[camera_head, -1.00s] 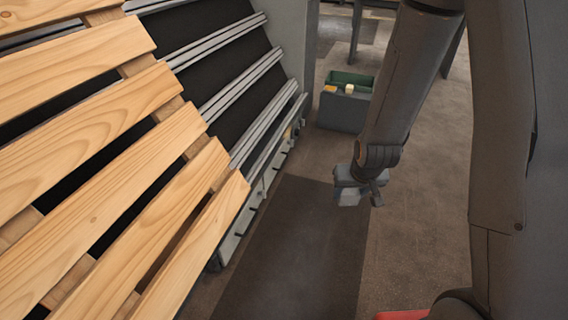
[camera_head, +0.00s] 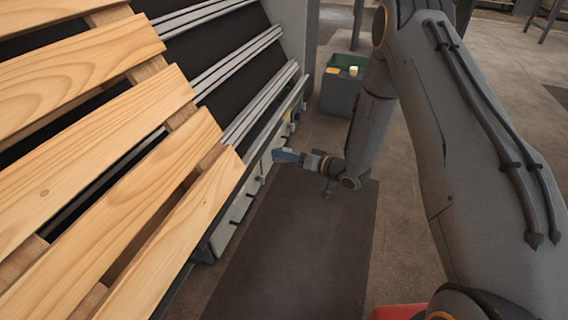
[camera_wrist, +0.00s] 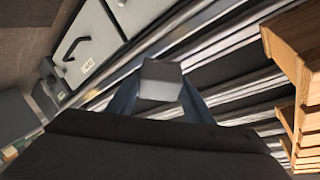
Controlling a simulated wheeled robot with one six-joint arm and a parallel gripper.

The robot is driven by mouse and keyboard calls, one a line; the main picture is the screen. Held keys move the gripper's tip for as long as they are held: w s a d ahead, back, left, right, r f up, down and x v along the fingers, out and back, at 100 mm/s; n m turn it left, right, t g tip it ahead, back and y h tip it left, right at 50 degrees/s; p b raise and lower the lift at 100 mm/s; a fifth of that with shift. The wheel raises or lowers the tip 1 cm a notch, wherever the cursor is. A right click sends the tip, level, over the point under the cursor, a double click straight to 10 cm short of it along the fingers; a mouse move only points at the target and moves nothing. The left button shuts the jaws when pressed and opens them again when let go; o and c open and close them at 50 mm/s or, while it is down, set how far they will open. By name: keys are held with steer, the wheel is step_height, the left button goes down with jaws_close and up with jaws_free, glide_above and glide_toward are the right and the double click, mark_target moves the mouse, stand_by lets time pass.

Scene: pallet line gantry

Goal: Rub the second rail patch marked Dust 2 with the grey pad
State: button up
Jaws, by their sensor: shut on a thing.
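In the wrist view my gripper (camera_wrist: 158,98) is shut on the grey pad (camera_wrist: 160,80), a small block held between dark blue fingers. Beyond the pad run the conveyor's metal rails (camera_wrist: 215,45); they also show in the head view (camera_head: 240,75). I cannot tell whether the pad touches a rail. No patch reading Dust 2 can be made out. A small label (camera_wrist: 88,66) on the side panel is too small to read.
A wooden pallet (camera_head: 130,110) lies on the rails at left; its edge (camera_wrist: 290,50) shows at right in the wrist view. A green-grey bin (camera_head: 340,95) with small yellowish items stands on the floor. A dark mat (camera_head: 290,250) covers clear floor beside the conveyor.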

steer(key=shift+s+a+f+y, duration=0.15)
steer(key=shift+a+f+y, duration=0.15)
steer(key=shift+a+y, duration=0.3)
steer(key=a+f+b, duration=0.1)
steer(key=w+a+b, duration=0.1)
steer(key=a, duration=0.1)
steer(key=a+f+b, duration=0.1)
steer(key=b, duration=0.1)
steer(key=shift+w+a+f, duration=0.3)
steer(key=shift+w+a, duration=0.05)
steer(key=shift+w+a+f+b, duration=0.2)
steer(key=shift+a+f, duration=0.1)
steer(key=shift+a, duration=0.2)
steer(key=shift+w+a+f+b, duration=0.15)
steer(key=shift+a+f, duration=0.1)
steer(key=shift+a, duration=0.2)
stand_by(0.5)
steer(key=shift+s+a+r+p, duration=0.1)
steer(key=shift+s+a+p, duration=0.2)
steer(key=shift+s+p, duration=0.55)
steer(key=shift+s+a+p, duration=0.3)
steer(key=shift+s+p, duration=0.25)
steer(key=shift+s, duration=0.5)
steer(key=shift+a, duration=0.15)
steer(key=shift+w, duration=0.1)
